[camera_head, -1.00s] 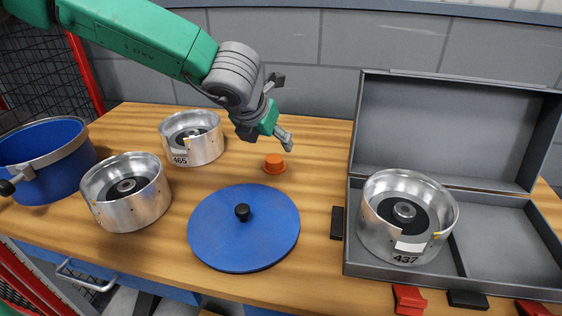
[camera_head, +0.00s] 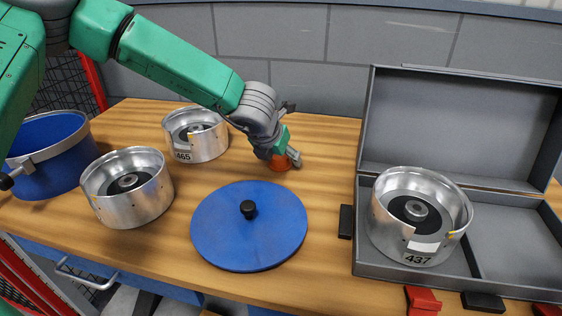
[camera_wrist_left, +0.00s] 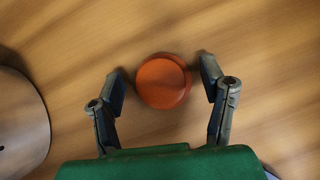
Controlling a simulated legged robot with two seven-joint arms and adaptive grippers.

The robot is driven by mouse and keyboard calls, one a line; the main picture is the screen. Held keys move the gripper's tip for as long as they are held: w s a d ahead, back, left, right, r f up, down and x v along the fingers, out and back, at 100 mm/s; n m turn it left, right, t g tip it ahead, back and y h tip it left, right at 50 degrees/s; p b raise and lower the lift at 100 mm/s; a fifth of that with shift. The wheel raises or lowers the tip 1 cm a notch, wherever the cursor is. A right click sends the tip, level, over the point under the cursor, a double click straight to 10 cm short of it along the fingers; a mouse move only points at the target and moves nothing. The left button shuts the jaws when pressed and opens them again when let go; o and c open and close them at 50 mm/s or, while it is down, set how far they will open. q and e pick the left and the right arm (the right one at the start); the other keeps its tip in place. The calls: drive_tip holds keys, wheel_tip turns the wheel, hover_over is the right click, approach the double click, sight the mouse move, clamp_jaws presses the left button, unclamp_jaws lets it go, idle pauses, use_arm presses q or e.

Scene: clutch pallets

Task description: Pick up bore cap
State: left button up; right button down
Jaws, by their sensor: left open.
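The orange bore cap (camera_head: 279,164) stands on the wooden table behind the blue lid, partly hidden by my left gripper (camera_head: 287,160). In the left wrist view the round orange cap (camera_wrist_left: 163,81) lies between the two fingers of my open left gripper (camera_wrist_left: 163,85). Gaps show on both sides of the cap, with the right finger nearer to it. My right gripper is not in view.
A blue lid (camera_head: 230,232) with a black knob lies in front. Metal housings stand at the left (camera_head: 150,205) and behind it (camera_head: 212,146). Another housing (camera_head: 385,225) sits in the open grey case (camera_head: 495,264). A blue pot (camera_head: 50,178) is at far left.

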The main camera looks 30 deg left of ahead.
use_arm(q)
drive_tip(key=shift+a+f, duration=0.1)
drive_tip(key=shift+a, duration=0.2)
drive_tip(key=c, duration=0.7)
drive_tip(key=shift+d, duration=0.35)
drive_tip(key=shift+d+r, duration=0.15)
drive_tip(key=shift+r, duration=0.1)
drive_tip(key=r, duration=0.2)
drive_tip(key=r+p, duration=0.1)
drive_tip(key=r, duration=0.2)
drive_tip(key=r+p, duration=0.1)
drive_tip(key=r, duration=0.1)
drive_tip(key=shift+a+r, duration=0.3)
drive_tip(key=shift+a, duration=0.1)
wheel_tip(320, 180, up, 20)
drive_tip(key=p, duration=0.4)
drive_tip(key=shift+d, duration=0.1)
